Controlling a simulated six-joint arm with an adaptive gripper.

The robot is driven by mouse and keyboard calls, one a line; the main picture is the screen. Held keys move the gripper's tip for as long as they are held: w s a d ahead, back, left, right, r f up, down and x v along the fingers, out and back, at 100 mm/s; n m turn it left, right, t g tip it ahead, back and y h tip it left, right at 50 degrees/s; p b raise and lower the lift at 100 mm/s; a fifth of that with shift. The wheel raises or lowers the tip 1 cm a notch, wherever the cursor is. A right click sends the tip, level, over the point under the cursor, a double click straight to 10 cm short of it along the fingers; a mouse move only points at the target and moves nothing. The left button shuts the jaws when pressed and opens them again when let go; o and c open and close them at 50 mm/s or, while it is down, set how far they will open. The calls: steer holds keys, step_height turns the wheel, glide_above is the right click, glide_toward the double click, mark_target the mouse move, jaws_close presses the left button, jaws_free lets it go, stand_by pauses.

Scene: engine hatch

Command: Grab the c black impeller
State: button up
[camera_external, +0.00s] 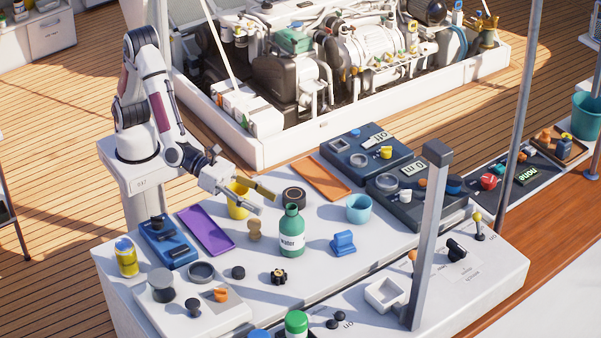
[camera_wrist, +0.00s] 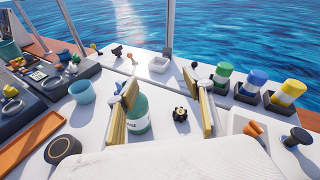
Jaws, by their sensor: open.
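The black impeller (camera_external: 278,277) is a small toothed wheel with a brass-coloured centre, lying on the white table in front of the green water bottle (camera_external: 291,232). In the wrist view the impeller (camera_wrist: 180,114) appears between my two fingers, farther off, with the bottle (camera_wrist: 138,115) beside it near the left finger. My gripper (camera_external: 258,200) is open and empty, above the table behind and left of the bottle in the external view. Its two yellowish finger pads also show in the wrist view (camera_wrist: 160,108), spread wide apart. The impeller is not touched.
A wooden figure-like piece (camera_external: 254,230), a black round part (camera_external: 238,272) and a blue part (camera_external: 343,243) stand around the impeller. A yellow cup (camera_external: 238,205) is below my gripper. A grey post (camera_external: 430,235) rises at the right. The table just around the impeller is clear.

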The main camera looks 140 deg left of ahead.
mark_target(273, 270)
steer(key=d+f+m, duration=0.1)
steer(key=f, duration=0.4)
steer(key=w+d+f+m+h, duration=0.1)
steer(key=d+f, duration=0.1)
steer(key=f, duration=0.3)
steer(key=w+d+f+m+g+h, duration=0.1)
steer(key=f, duration=0.4)
steer(key=shift+w+d+f, duration=0.15)
steer(key=shift+d+f, duration=0.05)
steer(key=shift+d, duration=0.1)
steer(key=shift+w, duration=0.1)
steer(key=shift+x, duration=1.2)
steer(key=shift+x, duration=2.65)
steer(key=c, duration=1.2)
